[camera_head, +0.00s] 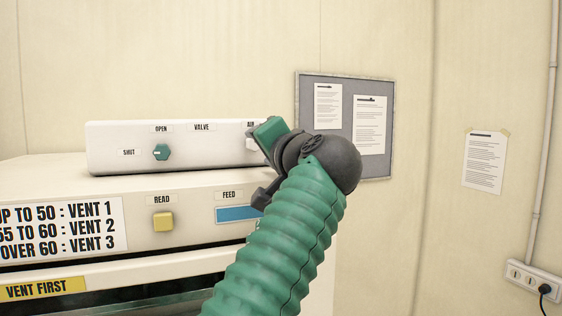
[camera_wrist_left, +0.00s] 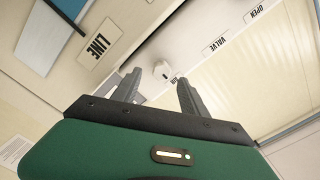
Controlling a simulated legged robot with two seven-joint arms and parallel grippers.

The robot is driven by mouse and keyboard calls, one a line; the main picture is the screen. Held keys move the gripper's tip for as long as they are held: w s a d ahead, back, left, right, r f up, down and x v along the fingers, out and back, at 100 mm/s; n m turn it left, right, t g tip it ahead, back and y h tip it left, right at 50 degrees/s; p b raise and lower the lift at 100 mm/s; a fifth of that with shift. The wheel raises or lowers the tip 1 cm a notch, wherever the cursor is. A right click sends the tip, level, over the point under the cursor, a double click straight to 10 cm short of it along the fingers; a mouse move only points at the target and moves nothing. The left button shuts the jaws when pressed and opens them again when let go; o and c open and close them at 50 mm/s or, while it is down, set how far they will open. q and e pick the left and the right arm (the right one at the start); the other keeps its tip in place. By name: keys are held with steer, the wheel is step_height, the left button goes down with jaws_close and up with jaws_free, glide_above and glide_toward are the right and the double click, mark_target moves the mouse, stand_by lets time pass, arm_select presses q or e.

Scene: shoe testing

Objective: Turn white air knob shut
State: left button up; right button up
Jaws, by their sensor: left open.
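The white air knob (camera_head: 252,144) is on the front of the white valve box (camera_head: 205,150), at its right end under the "AIR" label. My left gripper (camera_head: 270,132) is in front of that end, covering part of the label and the panel beside the knob. In the left wrist view, the white knob (camera_wrist_left: 165,71) shows just beyond and between the two dark fingertips of my left gripper (camera_wrist_left: 158,78). The fingers are spread apart with nothing between them. I cannot tell whether they touch the knob. My right gripper is not in view.
A green valve knob (camera_head: 162,152) sits left on the same box, between "SHUT" and "OPEN" labels. Below are a yellow READ button (camera_head: 163,221) and a blue FEED strip (camera_head: 238,213). A notice board (camera_head: 345,170) hangs on the wall behind my arm.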

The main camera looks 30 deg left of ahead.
arm_select(q)
steer(key=b+v, duration=0.3)
steer(key=v, duration=1)
steer(key=shift+d, duration=0.4)
steer(key=shift+a+f, duration=0.15)
steer(key=shift+a, duration=0.05)
